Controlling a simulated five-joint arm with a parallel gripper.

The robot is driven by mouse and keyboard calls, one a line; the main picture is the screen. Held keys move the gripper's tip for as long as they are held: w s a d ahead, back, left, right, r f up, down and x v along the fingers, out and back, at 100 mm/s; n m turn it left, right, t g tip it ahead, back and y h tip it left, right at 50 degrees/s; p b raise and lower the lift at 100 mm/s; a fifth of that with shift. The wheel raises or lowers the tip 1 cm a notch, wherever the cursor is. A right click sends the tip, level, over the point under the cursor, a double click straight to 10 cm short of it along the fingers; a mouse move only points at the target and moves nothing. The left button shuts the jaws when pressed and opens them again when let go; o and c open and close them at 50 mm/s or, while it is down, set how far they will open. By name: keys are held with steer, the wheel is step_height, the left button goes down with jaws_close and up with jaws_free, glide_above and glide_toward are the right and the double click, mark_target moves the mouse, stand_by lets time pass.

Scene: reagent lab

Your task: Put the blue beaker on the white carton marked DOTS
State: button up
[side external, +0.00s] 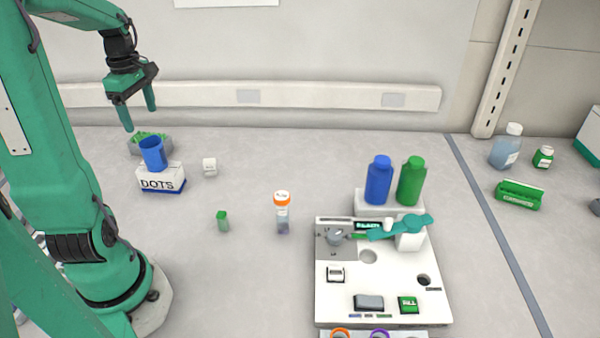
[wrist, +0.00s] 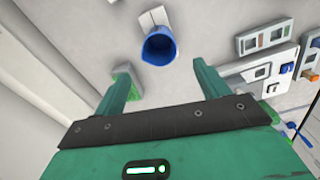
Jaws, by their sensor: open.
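The blue beaker (side external: 153,154) stands upright on top of the white carton marked DOTS (side external: 161,180) at the left of the bench. In the wrist view the blue beaker (wrist: 159,48) shows from above, with part of the white carton (wrist: 154,17) behind it. My gripper (side external: 138,116) is open and empty, raised above and slightly left of the beaker, apart from it. In the wrist view my gripper's two fingers (wrist: 160,80) are spread wide, with the beaker beyond their tips.
A grey tray with green contents (side external: 149,143) sits just behind the carton. A small white item (side external: 209,167) lies right of it. A green-capped vial (side external: 223,221) and an orange-capped tube (side external: 282,212) stand mid-bench. A white station (side external: 380,290) with blue and green bottles is further right.

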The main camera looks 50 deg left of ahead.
steer(key=d+r+m+t, duration=0.2)
steer(key=d+m, duration=1)
steer(key=d, duration=0.2)
steer(key=w+d+r+m+t, duration=0.1)
steer(key=d+r+m+t, duration=0.1)
steer(key=d+m, duration=1)
steer(key=shift+w+d+m+t, duration=0.2)
steer(key=shift+d+m+t, duration=0.35)
steer(key=shift+d, duration=0.7)
